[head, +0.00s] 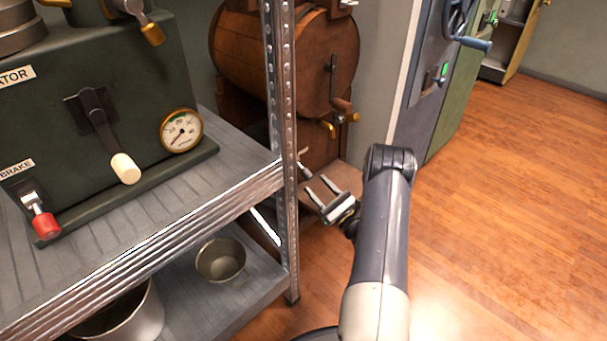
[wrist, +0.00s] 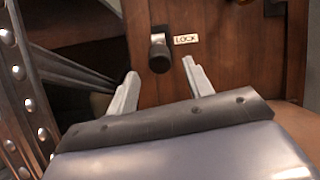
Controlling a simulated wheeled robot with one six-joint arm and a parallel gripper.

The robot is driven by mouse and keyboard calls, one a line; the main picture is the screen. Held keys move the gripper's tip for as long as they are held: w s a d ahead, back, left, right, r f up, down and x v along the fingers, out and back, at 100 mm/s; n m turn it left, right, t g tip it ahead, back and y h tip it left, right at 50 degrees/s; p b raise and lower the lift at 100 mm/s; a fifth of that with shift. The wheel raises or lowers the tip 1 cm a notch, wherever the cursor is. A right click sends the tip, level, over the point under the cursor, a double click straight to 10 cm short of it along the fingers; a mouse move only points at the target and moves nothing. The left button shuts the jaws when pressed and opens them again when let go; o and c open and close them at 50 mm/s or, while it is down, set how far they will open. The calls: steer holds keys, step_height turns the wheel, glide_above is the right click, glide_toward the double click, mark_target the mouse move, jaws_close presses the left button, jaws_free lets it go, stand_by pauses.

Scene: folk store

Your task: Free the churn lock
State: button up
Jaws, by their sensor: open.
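The churn (head: 285,60) is a brown wooden barrel on a wooden stand, partly hidden by the shelf post. The churn lock (wrist: 159,53) is a dark, round-ended handle on the wooden front, beside a white LOCK label (wrist: 186,39). In the head view the lock handle (head: 305,171) shows small, next to the post. My gripper (head: 315,184) is open and empty, its fingers pointing toward the lock. In the wrist view my gripper (wrist: 160,68) has one finger on each side of the handle's line; I cannot tell whether the handle is between the tips.
A metal shelf post (head: 283,150) stands close left of my gripper. The shelf holds a green control box (head: 60,130) and, below, a metal pot (head: 221,259). A crank and brass tap (head: 327,129) stick out above my gripper. Wooden floor (head: 510,200) is clear at right.

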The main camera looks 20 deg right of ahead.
mark_target(306, 174)
steer(key=b+x, duration=0.1)
steer(key=x, duration=0.5)
steer(key=shift+w+r, duration=0.15)
jaws_close()
stand_by(0.4)
